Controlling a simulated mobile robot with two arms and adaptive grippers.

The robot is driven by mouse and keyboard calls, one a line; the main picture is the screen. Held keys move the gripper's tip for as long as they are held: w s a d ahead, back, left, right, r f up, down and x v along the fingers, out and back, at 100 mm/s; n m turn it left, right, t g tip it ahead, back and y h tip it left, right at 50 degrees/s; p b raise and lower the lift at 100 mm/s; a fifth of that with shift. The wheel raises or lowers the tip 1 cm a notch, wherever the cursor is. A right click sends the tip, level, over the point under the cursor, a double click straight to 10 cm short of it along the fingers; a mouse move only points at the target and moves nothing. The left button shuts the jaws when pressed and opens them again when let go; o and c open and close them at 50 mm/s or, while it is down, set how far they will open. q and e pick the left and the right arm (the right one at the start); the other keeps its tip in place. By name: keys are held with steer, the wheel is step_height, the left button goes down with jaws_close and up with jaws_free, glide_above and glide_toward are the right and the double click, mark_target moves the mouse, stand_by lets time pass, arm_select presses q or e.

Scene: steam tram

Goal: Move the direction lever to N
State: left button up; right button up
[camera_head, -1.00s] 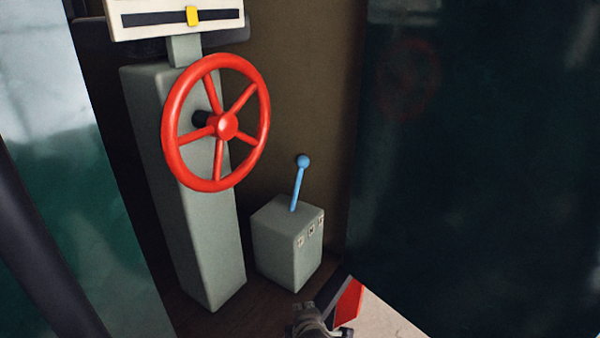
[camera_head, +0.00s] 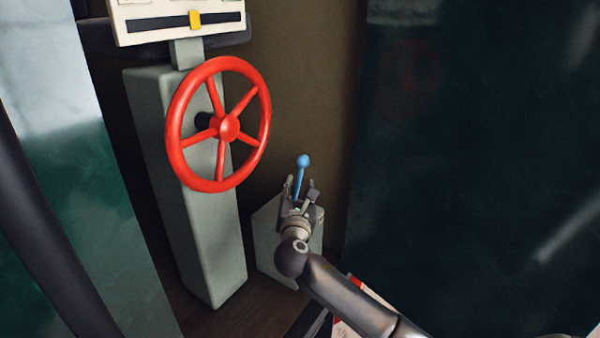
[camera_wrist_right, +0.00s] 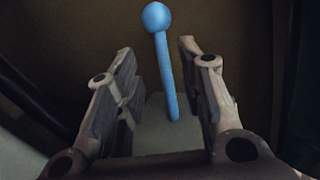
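The direction lever (camera_head: 301,172) is a blue rod with a round blue knob, standing on a grey-green box (camera_head: 268,250) low in the middle of the head view. My right gripper (camera_head: 301,188) is in front of the lever and open. In the right wrist view the lever (camera_wrist_right: 166,75) shows between the two spread fingers (camera_wrist_right: 158,90), touching neither as far as I can see. The letter labels on the box are hidden behind my right arm. My left gripper is not in view.
A red handwheel (camera_head: 228,128) on a tall grey-green pedestal (camera_head: 212,230) stands left of the box. Above it is a white gauge panel (camera_head: 150,22) with a yellow marker. A dark green wall (camera_head: 460,150) fills the right side.

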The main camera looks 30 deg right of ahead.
mark_target(300, 175)
steer(key=p+x, duration=0.2)
steer(key=x, duration=0.6)
steer(key=shift+s, duration=0.1)
steer(key=shift+w+d+f, duration=0.15)
steer(key=shift+w+d, duration=0.1)
steer(key=shift+w, duration=0.05)
